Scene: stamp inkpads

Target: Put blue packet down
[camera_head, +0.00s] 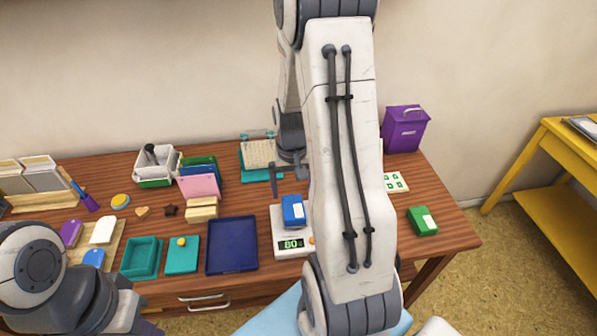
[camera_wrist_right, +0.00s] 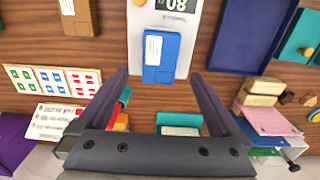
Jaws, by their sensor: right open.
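The blue packet (camera_head: 293,211) with a white label lies on the white scale (camera_head: 280,226), whose display reads about 80. The packet also shows in the right wrist view (camera_wrist_right: 172,62), lying flat on the scale plate (camera_wrist_right: 188,48). My right gripper (camera_head: 288,175) is open and empty just behind the packet. In the right wrist view its fingers (camera_wrist_right: 158,74) are spread on both sides of the packet's near end, with gaps and no visible contact. My right arm hides part of the scale's right side. Of my left arm only a link shows at lower left.
A green packet (camera_head: 423,221) lies at the right and a brown packet (camera_wrist_right: 78,17) beside the scale. A navy tray (camera_head: 232,246) is left of the scale. Teal inkpads (camera_head: 182,256), wooden blocks (camera_head: 202,210) and a purple box (camera_head: 405,130) stand around. Wood is bare near the right edge.

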